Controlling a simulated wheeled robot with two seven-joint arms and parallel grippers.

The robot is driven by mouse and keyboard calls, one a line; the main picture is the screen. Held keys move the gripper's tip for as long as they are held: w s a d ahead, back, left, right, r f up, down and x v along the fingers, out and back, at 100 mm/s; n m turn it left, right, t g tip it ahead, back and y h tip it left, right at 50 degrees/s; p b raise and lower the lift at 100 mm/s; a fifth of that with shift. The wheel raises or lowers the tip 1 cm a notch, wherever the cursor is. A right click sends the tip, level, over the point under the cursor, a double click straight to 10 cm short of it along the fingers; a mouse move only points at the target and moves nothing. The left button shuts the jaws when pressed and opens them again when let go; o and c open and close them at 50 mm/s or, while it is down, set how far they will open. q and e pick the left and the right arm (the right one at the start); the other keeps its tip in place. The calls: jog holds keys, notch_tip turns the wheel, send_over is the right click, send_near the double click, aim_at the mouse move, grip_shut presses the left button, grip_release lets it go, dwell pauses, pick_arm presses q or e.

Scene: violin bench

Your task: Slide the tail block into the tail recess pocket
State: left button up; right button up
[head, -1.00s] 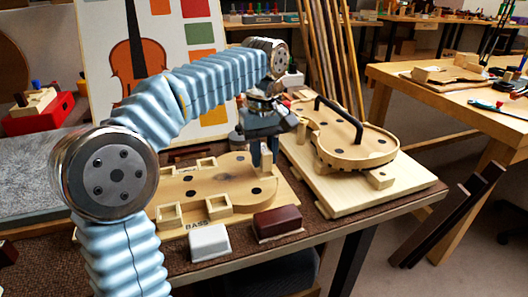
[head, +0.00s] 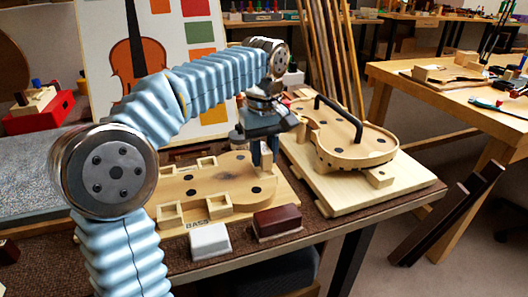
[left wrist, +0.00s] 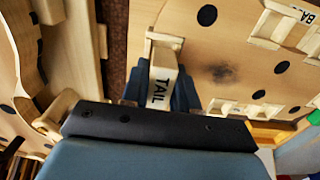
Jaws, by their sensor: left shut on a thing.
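The tail block (left wrist: 162,72), a pale wooden piece marked TAIL, is between the blue-grey fingers of my left gripper (left wrist: 165,88) in the left wrist view. In the head view my left gripper (head: 264,158) points down at the right end of the flat violin-shaped wooden form (head: 205,186). The block is mostly hidden there by the fingers. In the left wrist view the block's far end lies at the edge of the form (left wrist: 215,50). My right gripper is out of view.
A violin body (head: 350,140) with a black handle lies on a pale board (head: 400,188) close right of the gripper. A white block (head: 210,241) and a dark red block (head: 277,221) stand near the bench's front edge. Small open wooden frames (head: 170,211) line the form.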

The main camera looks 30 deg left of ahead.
pick_arm(q)
jog(key=shift+p, duration=0.45)
dwell(0.5)
jog(key=shift+f+b, duration=0.6)
jog(key=shift+f, duration=0.25)
jog(key=shift+r, duration=0.15)
jog(key=shift+r+p, duration=0.45)
jog(key=shift+p, duration=0.25)
jog(key=shift+p, duration=0.6)
dwell(1.2)
jog(key=shift+f+b, duration=0.4)
jog(key=shift+f, duration=0.2)
jog(key=shift+r, duration=0.15)
